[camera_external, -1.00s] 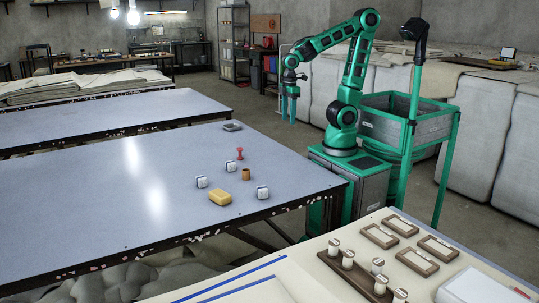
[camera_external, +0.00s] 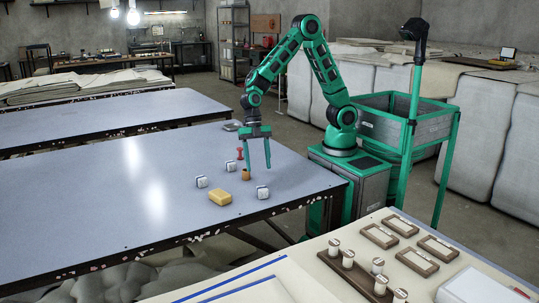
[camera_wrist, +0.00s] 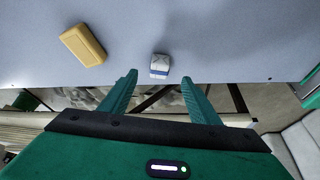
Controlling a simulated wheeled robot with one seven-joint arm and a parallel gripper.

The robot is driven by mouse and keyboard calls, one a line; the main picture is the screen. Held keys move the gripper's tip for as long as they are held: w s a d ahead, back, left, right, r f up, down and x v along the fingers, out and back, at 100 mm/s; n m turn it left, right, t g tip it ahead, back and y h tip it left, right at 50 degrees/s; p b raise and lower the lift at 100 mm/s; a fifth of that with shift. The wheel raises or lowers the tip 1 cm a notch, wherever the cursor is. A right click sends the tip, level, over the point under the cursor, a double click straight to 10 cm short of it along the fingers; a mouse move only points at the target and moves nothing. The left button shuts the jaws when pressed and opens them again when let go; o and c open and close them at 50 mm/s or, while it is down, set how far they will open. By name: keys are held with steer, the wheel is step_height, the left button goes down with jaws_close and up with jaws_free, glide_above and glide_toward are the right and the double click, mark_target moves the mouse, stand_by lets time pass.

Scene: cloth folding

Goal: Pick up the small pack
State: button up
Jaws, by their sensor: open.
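The right white pack (camera_external: 262,192) is close to the table's front edge, and the left white pack (camera_external: 201,181) is further in. My gripper (camera_external: 258,167) is open and empty, pointing down above the table, on the far side of the right pack. In the wrist view, one white pack (camera_wrist: 160,66) appears just beyond and between the fingertips of my gripper (camera_wrist: 159,76), apart from them.
A yellow block (camera_external: 220,199) lies between the packs; it also shows in the wrist view (camera_wrist: 83,45). A small brown cylinder (camera_external: 245,175) and a red piece (camera_external: 239,153) stand near my gripper. A dark grey item (camera_external: 231,125) lies further back. The table's (camera_external: 80,215) left side is clear.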

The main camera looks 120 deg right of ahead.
mark_target(261, 188)
steer(key=x, duration=1)
steer(key=shift+a+f, duration=0.2)
steer(key=shift+f, duration=0.05)
steer(key=c, duration=1.1)
